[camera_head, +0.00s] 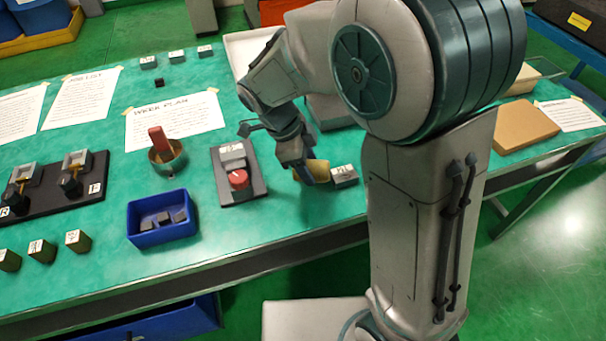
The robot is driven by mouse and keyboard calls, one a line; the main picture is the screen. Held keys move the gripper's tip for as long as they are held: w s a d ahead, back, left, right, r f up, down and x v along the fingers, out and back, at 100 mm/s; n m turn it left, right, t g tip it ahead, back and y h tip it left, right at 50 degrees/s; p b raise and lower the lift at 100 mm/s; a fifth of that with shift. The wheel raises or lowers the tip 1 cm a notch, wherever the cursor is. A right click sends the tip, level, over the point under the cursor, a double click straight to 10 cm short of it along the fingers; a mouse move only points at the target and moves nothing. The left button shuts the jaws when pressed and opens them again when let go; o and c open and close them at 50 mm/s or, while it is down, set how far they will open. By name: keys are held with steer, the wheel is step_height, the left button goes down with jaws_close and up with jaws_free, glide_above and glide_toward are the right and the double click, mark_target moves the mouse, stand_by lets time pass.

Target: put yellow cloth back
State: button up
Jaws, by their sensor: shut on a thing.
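The yellow cloth (319,171) is a small dull-yellow piece low over the green table top, to the right of the black plate with the red knob. My gripper (305,174) reaches down from above and is shut on the cloth. Part of the cloth is hidden behind the gripper. A grey labelled block (344,176) sits right beside the cloth on its right side; I cannot tell if they touch.
The black plate (257,194) with a red knob (239,179) is close on the left. A blue bin (148,226) with dark pieces, a round holder (167,158) with a red piece and several small blocks stand further left. The table's front edge (290,241) is near.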

mark_target(303, 186)
steer(key=shift+w+a+f, duration=0.1)
steer(key=shift+a+f, duration=0.35)
steer(key=shift+a, duration=0.1)
steer(key=shift+f, duration=1.85)
steer(key=shift+f, duration=0.2)
steer(key=o, duration=0.9)
steer(key=shift+r, duration=0.1)
steer(key=shift+r, duration=0.1)
